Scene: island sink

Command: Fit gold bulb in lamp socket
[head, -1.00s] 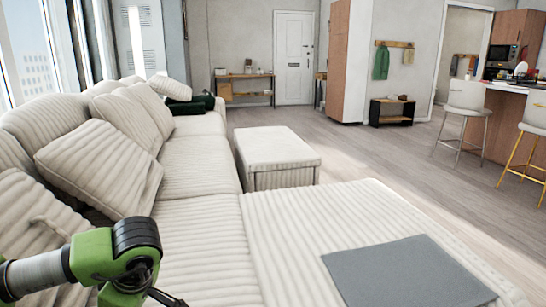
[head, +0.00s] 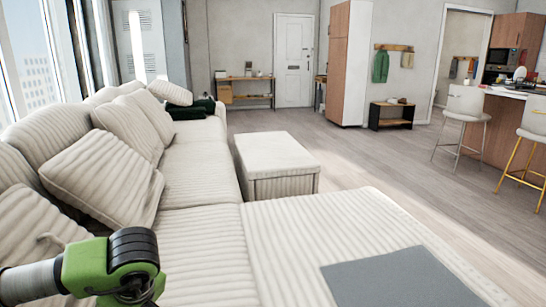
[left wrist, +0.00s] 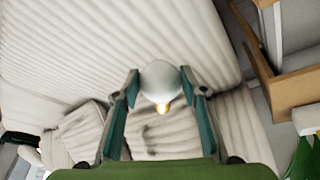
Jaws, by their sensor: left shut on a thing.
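In the left wrist view, my left gripper (left wrist: 161,84) is shut on a bulb (left wrist: 159,76). The bulb has a round, pale globe and a small gold-coloured end. The globe sits between the two fingertips, and the gold end points back toward the palm. Only my green and black left arm shows at the lower left of the head view; its fingers and the bulb are out of sight there. My right gripper is in neither view. No lamp or socket can be made out.
A cream ribbed sofa (head: 205,170) with cushions (head: 105,178) fills the left and front. A grey cloth (head: 395,280) lies on its near section. An ottoman (head: 278,165) stands beyond. Open floor (head: 375,165) runs right toward stools (head: 465,115) and a counter.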

